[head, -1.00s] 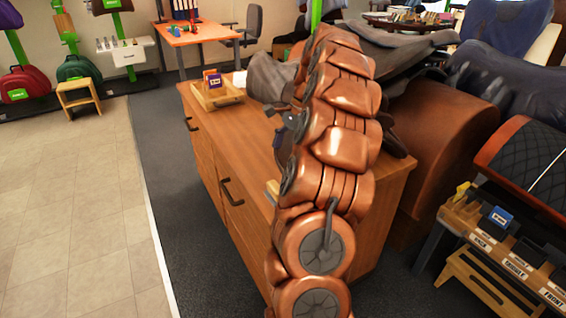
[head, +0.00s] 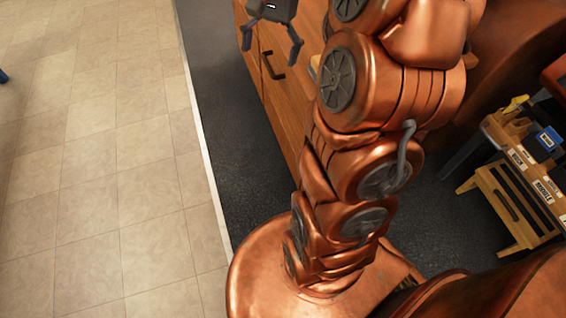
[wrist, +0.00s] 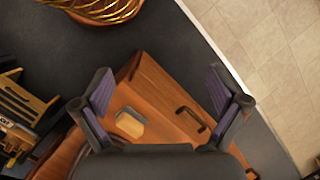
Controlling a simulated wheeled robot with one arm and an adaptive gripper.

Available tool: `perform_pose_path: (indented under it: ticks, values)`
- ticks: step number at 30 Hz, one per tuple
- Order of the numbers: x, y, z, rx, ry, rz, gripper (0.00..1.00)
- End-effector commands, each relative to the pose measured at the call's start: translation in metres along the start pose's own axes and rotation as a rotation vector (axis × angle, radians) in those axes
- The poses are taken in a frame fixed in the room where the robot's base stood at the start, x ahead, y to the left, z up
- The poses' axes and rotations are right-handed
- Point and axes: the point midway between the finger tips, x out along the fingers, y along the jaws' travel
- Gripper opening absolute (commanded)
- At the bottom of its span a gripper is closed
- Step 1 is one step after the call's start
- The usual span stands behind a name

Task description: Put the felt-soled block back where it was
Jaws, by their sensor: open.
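A small tan block with a greyer layer along one side (wrist: 130,122) lies on the wooden cabinet top (wrist: 152,88) in the wrist view. It looks like the felt-soled block, though I cannot read a label on it. My gripper (wrist: 160,88) is open and empty, its two purple-padded fingers spread wide. The block appears between the fingers, nearer the left one, with no contact visible. In the head view my gripper (head: 270,43) hangs at the top edge over the cabinet front side, fingers apart. My copper arm hides most of the cabinet top there.
A labelled rack (head: 515,165) with a blue block (head: 547,138) and a yellow piece (head: 516,104) stands at the right. A wooden stool-like step (head: 500,205) is below it. A woven basket (wrist: 100,8) shows in the wrist view.

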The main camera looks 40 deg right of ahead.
Motion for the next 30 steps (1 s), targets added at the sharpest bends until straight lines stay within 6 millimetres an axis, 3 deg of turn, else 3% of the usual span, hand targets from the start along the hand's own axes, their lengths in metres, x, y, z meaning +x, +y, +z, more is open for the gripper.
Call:
perform_pose_path:
  ticks: [1, 6, 11, 15, 24, 30]
  values:
    - [0.007, 0.000, 0.022, -0.074, 0.003, 0.023, 0.97]
    - [0.034, 0.009, 0.082, -0.316, 0.015, 0.097, 0.97]
    - [0.062, 0.033, 0.129, -0.529, 0.022, 0.169, 0.97]
    - [0.086, 0.062, 0.163, -0.704, 0.023, 0.231, 0.97]
    - [0.127, 0.122, 0.199, -0.968, 0.019, 0.325, 0.97]
    - [0.134, 0.135, 0.203, -1.018, 0.018, 0.340, 0.97]
